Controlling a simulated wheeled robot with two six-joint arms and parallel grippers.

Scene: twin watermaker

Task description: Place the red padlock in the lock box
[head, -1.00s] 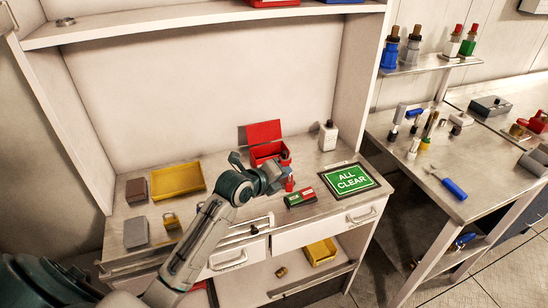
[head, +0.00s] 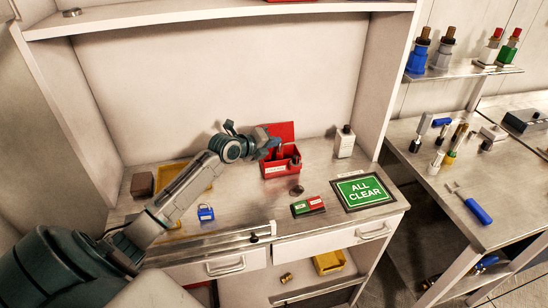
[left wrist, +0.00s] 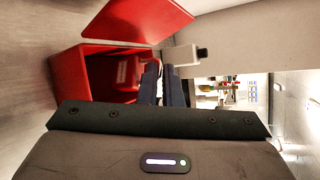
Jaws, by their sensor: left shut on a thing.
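The red lock box (head: 282,169) stands open on the bench, its red lid (head: 287,131) raised at the back. In the left wrist view the open box (left wrist: 68,75) and its lid (left wrist: 135,18) fill the upper left. My left gripper (head: 272,148) is shut at the box's open top; its dark fingers (left wrist: 160,82) reach over the box's edge. The red padlock (left wrist: 130,72) shows in the wrist view as a red body with a pale label, at the fingertips inside the box outline. In the head view it is mostly hidden. My right gripper is not in view.
A blue padlock (head: 206,213) and a yellow tray (head: 172,175) are left, partly behind my arm. A small dark round thing (head: 296,190), a red-green block (head: 308,206) and the ALL CLEAR sign (head: 364,191) lie in front and right. A white bottle (head: 344,142) stands right of the box.

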